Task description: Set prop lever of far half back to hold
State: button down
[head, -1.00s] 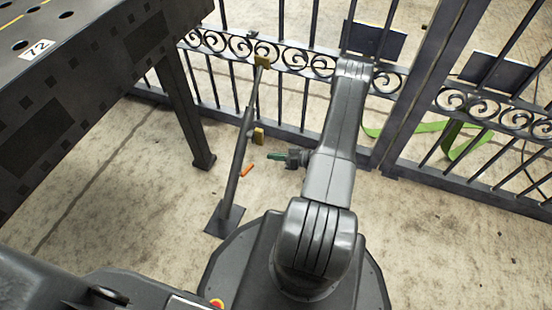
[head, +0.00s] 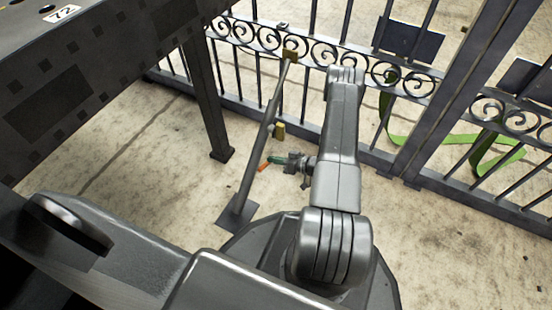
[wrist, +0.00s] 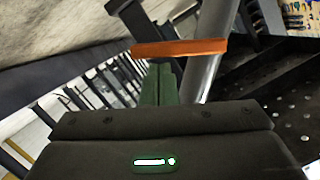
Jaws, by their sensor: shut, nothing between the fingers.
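The prop (head: 256,155) is a grey pole leaning from a floor plate (head: 237,215) up to a yellowish block (head: 290,55) on the gate. Its orange lever (head: 263,163) shows low beside the pole. In the wrist view the lever (wrist: 180,48) lies crosswise in front of the pole (wrist: 206,65). My gripper (head: 276,158) has green fingers, closed together and empty. Its tips (wrist: 160,68) end right at the lever's near side; whether they touch it I cannot tell. The lever's pivot is not clearly visible.
The gate (head: 315,62) with scrollwork stands behind, its other half (head: 500,120) at right. A dark perforated table (head: 100,70) fills the left, its leg (head: 208,105) near the prop. A green strap (head: 450,140) lies near the gate. A second yellowish block (head: 279,131) sits by the pole.

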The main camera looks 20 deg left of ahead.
jog(key=shift+f+m+g, duration=0.3)
jog(key=shift+f+m, duration=0.1)
jog(key=shift+m, duration=0.1)
dwell(0.3)
jog(key=s+f+m+g, duration=0.1)
jog(key=s+f+m, duration=0.3)
jog(key=f, duration=0.1)
jog(key=shift+a+y, duration=0.15)
jog(key=shift+y, duration=0.25)
dwell(0.5)
jog(key=shift+s+f, duration=0.1)
jog(key=shift+s, duration=0.05)
dwell(0.6)
